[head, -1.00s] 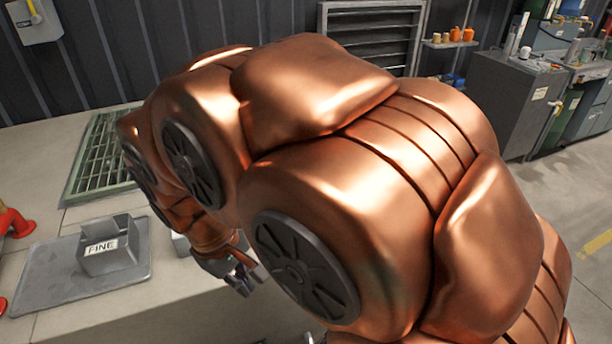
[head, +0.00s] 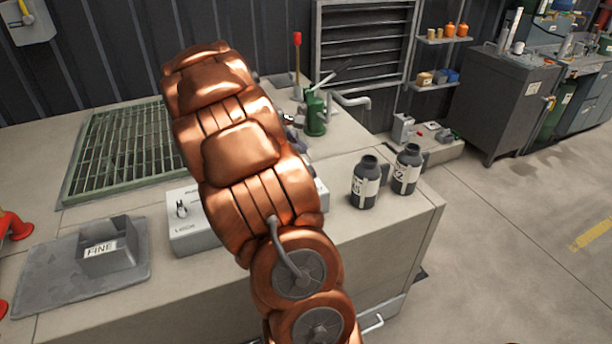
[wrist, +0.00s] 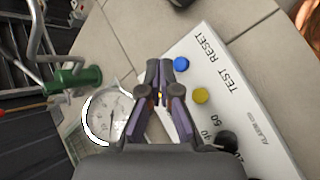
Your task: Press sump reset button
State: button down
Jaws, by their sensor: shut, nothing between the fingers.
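In the wrist view a white panel (wrist: 235,110) lies tilted, marked RESET and TEST. A round blue button (wrist: 181,64) sits level with the RESET word, and a yellow button (wrist: 200,96) sits level with TEST. My gripper (wrist: 160,72) is shut and empty. Its fingertips appear just left of the blue button; I cannot tell their height or any contact. Only dark bits of my gripper show beyond the arm.
A round gauge (wrist: 108,120) and a green hand pump (head: 316,112) stand near my gripper. Two dark bottles (head: 366,185) are on the bench's right side. A FINE bin (head: 108,248) sits on a grey tray at left. A green grate (head: 120,150) lies behind.

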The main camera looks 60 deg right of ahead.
jog(key=d, duration=0.3)
jog(key=shift+w+d+f+n+h, duration=0.1)
jog(key=shift+d+f+n+h, duration=0.15)
jog(key=shift+d+n+h, duration=0.05)
jog(key=shift+f+b, duration=2.45)
jog(key=shift+f, duration=1.95)
jog(key=shift+f, duration=0.1)
jog(key=shift+f, duration=0.35)
jog(key=shift+f+b, duration=0.5)
jog(key=shift+r, duration=0.15)
jog(key=shift+r+p, duration=0.6)
jog(key=shift+r, duration=0.2)
